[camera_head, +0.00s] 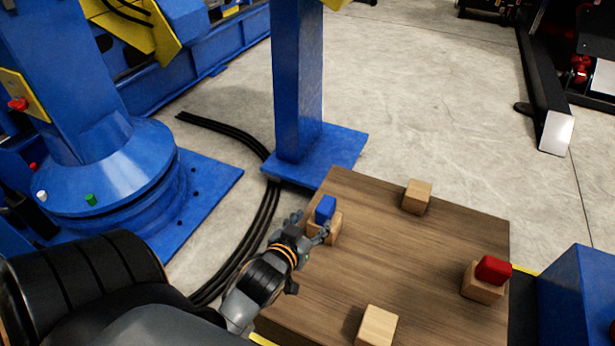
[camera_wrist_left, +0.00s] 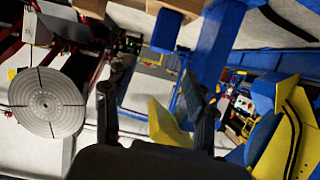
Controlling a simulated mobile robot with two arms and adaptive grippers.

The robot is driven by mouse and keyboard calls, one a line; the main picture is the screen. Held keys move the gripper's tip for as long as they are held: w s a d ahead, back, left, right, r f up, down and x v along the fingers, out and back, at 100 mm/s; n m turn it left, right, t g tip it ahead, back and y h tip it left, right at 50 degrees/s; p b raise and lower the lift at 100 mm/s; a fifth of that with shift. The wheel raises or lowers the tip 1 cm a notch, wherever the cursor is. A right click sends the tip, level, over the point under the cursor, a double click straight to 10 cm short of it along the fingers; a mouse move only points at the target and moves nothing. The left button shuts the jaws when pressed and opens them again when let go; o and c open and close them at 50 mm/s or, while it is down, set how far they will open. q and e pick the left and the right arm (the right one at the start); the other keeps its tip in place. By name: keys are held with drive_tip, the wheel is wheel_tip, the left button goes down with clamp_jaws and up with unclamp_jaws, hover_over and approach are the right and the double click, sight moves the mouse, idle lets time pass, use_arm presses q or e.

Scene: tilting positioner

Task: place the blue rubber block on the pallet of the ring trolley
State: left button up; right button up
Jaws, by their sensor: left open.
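The blue rubber block (camera_head: 326,209) rests on a small wooden block near the left edge of a brown wooden top (camera_head: 400,260). My left gripper (camera_head: 311,229) is open, its fingers close to the blue block and its wooden support. Whether they touch it is unclear. In the left wrist view the two fingers (camera_wrist_left: 158,105) are spread with nothing held between them. The blue block (camera_wrist_left: 166,30) shows there at the top, beyond the fingertips. I cannot tell which thing is the ring trolley or its pallet. My right gripper is not in view.
A red block (camera_head: 493,270) sits on a wooden block at the top's right. Bare wooden blocks stand at the back (camera_head: 417,197) and front (camera_head: 377,327). A blue post (camera_head: 297,90) rises behind the top. Black cables (camera_head: 262,215) lie left. A grey disc (camera_wrist_left: 48,102) shows in the wrist view.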

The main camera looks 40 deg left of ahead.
use_arm(q)
drive_tip(key=s+d+f+m+g+h, duration=0.1)
drive_tip(key=s+d+m+g+h, duration=0.3)
drive_tip(key=s+d, duration=0.4)
drive_tip(key=d+m+g, duration=0.1)
drive_tip(key=d, duration=0.3)
drive_tip(key=shift+s, duration=0.2)
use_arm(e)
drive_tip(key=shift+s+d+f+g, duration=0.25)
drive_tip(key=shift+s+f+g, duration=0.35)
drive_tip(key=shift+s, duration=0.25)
use_arm(q)
drive_tip(key=shift+f, duration=0.15)
